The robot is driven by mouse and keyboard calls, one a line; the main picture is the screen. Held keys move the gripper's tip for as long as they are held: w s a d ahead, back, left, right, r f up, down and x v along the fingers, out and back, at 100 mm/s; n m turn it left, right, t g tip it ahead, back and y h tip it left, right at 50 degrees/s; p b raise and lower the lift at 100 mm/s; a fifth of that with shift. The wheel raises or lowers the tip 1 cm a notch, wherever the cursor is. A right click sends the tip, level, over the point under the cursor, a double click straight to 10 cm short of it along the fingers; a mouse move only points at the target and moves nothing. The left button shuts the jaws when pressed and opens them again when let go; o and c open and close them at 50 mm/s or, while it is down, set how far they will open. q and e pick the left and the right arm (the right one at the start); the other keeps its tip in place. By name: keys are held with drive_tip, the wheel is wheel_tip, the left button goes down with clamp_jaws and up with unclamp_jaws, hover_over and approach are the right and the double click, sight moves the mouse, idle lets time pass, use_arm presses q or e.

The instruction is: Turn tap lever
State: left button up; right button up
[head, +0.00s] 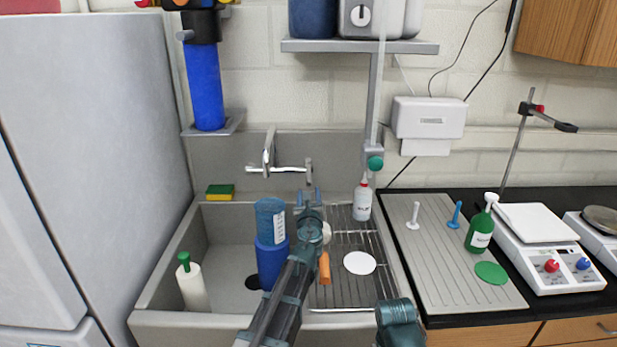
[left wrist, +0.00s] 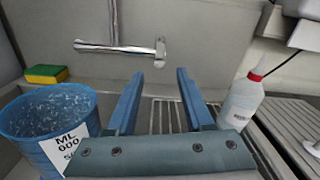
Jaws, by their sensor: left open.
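The metal tap (head: 270,152) is on the back wall of the sink, with a horizontal bar and a spout. Its lever (head: 308,168) is at the right end of the bar. In the left wrist view the tap bar (left wrist: 112,49) runs across the top and the lever (left wrist: 160,50) shows at its right end. My left gripper (head: 309,192) is open and empty, just below and in front of the lever. In the left wrist view its two blue fingers (left wrist: 159,76) point at the lever, apart from it.
A blue beaker (head: 270,215) stands left of my left arm, also near in the left wrist view (left wrist: 50,118). A white red-capped bottle (head: 362,198) stands to the right. A sponge (head: 220,191) lies at the back left rim. Wall shelf post (head: 373,110) is right of the tap.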

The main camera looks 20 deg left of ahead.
sight(308, 174)
use_arm(q)
drive_tip(key=x, duration=1.2)
drive_tip(key=shift+f, duration=0.1)
clamp_jaws()
idle(0.9)
